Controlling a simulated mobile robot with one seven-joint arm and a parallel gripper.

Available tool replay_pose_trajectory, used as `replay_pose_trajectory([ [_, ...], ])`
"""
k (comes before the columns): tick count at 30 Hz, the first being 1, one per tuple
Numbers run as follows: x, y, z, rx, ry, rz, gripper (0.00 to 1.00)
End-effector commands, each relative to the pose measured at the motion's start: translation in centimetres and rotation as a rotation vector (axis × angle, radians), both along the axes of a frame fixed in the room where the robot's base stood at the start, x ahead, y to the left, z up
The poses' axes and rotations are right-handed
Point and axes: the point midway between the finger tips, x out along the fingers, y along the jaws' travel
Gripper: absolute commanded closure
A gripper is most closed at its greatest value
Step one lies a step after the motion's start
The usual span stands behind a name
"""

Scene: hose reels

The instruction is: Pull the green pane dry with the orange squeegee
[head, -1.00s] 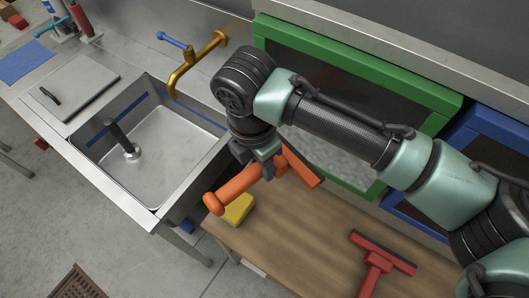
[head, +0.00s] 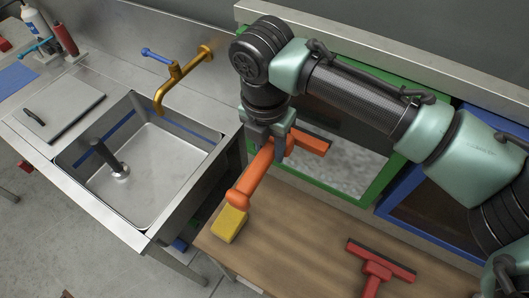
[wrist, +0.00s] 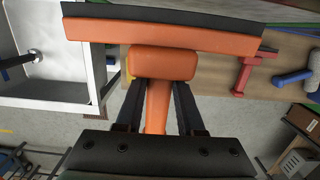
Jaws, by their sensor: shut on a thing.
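My gripper (head: 270,138) is shut on the handle of the orange squeegee (head: 249,183), which is in the air above the table's back left part. In the wrist view the squeegee's head (wrist: 160,33) with its black rubber strip spans the top, and the handle lies between my fingers (wrist: 160,110). The green pane (head: 352,168) stands behind the table in a green frame. Its lower part looks pale and speckled. My arm hides much of its upper part. The squeegee's head overlaps the pane in the head view; I cannot tell whether it touches.
A yellow sponge (head: 229,225) lies on the wooden table (head: 300,235) below the squeegee handle. A red squeegee (head: 376,268) lies at the front right. A blue-framed pane (head: 385,205) stands right of the green one. A sink (head: 150,175) with a brass tap (head: 175,80) is at left.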

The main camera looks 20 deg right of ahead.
Motion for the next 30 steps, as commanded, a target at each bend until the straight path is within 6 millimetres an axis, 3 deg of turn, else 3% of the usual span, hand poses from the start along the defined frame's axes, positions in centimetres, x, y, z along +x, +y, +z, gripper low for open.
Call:
replay_pose_trajectory([
  [30, 0.64, -0.74, 0.08, 0.001, -0.001, -0.001, 1.00],
])
